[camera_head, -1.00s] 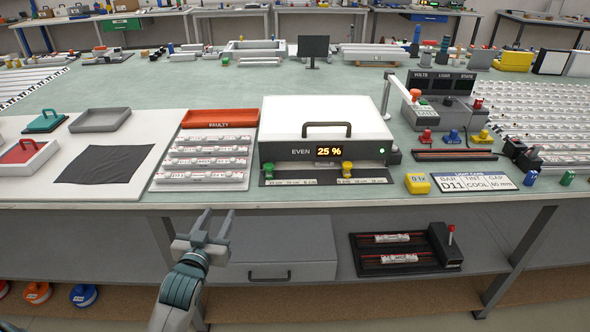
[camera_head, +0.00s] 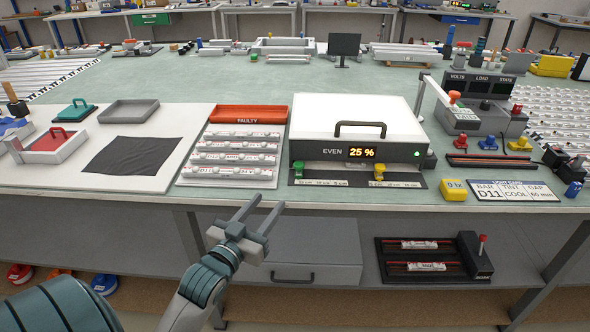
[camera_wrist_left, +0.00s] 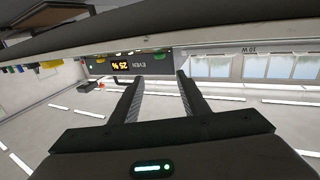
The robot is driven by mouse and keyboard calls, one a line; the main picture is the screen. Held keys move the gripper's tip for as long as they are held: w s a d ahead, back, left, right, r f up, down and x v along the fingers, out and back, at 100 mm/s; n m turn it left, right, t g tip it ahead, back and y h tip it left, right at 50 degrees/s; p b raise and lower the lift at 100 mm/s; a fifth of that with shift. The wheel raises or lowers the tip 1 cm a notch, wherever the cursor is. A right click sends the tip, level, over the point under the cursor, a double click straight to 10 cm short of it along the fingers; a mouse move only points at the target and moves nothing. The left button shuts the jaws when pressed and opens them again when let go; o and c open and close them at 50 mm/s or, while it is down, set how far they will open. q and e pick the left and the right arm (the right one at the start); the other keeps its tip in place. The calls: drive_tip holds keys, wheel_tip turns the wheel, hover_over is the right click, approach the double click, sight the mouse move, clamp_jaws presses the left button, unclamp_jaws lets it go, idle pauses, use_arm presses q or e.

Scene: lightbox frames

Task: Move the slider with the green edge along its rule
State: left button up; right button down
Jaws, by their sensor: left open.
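The slider with the green edge (camera_head: 298,168) stands at the left of the dark strip with the pale rule (camera_head: 321,183), in front of the white light box (camera_head: 345,120). A yellow-edged slider (camera_head: 379,172) stands farther right on the strip. My left gripper (camera_head: 268,203) is open and empty, at the table's front edge, below and left of the green slider and apart from it. My right gripper is not in view.
The box display (camera_head: 362,152) reads 25 %. A rack of tubes (camera_head: 232,158) and a red FAULTY tray (camera_head: 249,114) are left of the box. A yellow block (camera_head: 453,190) and a card (camera_head: 514,191) are right. The shelf below holds a dark fixture (camera_head: 398,272).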

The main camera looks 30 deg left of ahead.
sight(297, 167)
use_arm(q)
drive_tip(key=w, duration=0.5)
drive_tip(key=w+a+p, duration=0.1)
drive_tip(key=w, duration=0.4)
drive_tip(key=w+a, duration=0.1)
drive_tip(key=w, duration=0.4)
drive_tip(key=shift+w+a+p, duration=0.15)
drive_tip(key=shift+a+p, duration=0.05)
drive_tip(key=shift+p, duration=0.2)
drive_tip(key=shift+w+a, duration=0.1)
drive_tip(key=shift+w, duration=0.45)
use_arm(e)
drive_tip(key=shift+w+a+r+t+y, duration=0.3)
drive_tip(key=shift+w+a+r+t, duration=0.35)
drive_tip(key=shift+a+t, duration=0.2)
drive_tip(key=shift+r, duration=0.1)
